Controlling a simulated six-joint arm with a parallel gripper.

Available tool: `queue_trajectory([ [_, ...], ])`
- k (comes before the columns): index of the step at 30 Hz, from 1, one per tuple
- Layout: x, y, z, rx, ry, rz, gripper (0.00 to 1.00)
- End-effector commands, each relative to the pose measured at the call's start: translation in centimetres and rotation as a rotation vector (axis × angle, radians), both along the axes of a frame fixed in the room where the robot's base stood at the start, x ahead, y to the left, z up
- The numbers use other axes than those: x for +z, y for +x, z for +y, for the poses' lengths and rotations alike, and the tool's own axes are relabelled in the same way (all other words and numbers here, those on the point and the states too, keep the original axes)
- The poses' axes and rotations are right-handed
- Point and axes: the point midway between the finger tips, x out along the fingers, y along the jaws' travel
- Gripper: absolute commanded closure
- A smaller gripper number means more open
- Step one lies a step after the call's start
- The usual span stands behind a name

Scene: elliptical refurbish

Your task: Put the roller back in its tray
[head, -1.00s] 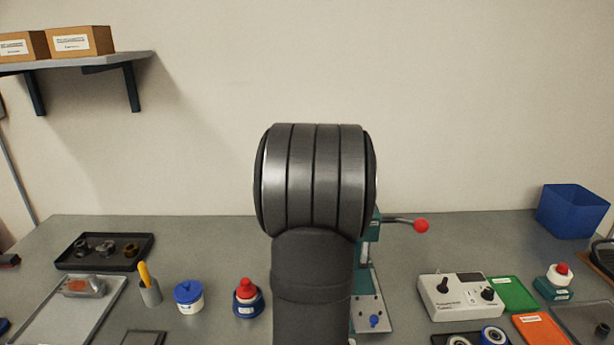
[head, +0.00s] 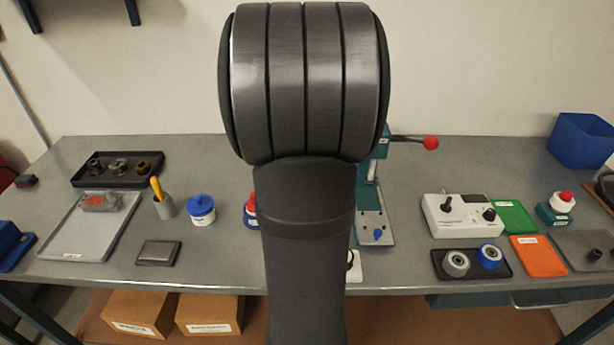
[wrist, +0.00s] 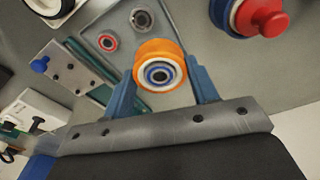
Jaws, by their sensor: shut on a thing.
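My gripper (wrist: 162,78) is shut on an orange roller (wrist: 160,53) with a blue and white hub, seen in the wrist view. One blue finger is on each side of it, and it appears held above the bench. In the head view my own arm hides the gripper and this roller. A small black tray (head: 440,273) lies at the right front of the bench. It holds a roller with a pale grey rim (head: 456,264) and a blue roller (head: 489,256).
A green press (head: 376,215) with a red-knobbed lever stands behind my arm. A red-topped bottle (wrist: 262,17) is near the gripper. A control box (head: 462,216), green mat (head: 512,217) and orange mat (head: 539,256) border the tray. Bare bench (head: 400,265) lies left of the tray.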

Motion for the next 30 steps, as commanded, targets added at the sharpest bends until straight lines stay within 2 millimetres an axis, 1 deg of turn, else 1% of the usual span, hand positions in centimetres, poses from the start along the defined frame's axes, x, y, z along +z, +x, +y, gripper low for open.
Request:
queue_trajectory([
  [1, 0.4, -1.7, 0.1, 0.006, 0.0, -0.003, 0.73],
  [6, 0.8, -6.8, 0.4, 0.024, 0.001, -0.002, 0.73],
  [9, 0.8, -9.6, 0.5, 0.035, 0.0, -0.001, 0.73],
  [12, 0.7, -11.8, 0.6, 0.043, 0.0, -0.001, 0.73],
  [15, 0.5, -13.4, 0.6, 0.049, 0.0, 0.0, 0.73],
  [18, 0.3, -14.4, 0.6, 0.052, 0.0, 0.001, 0.73],
  [23, -0.2, -14.8, 0.6, 0.054, 0.0, 0.002, 0.73],
  [26, -0.9, -14.8, 0.6, 0.053, 0.0, 0.004, 0.73],
  [30, -2.5, -14.8, 0.5, 0.053, 0.0, 0.004, 0.73],
])
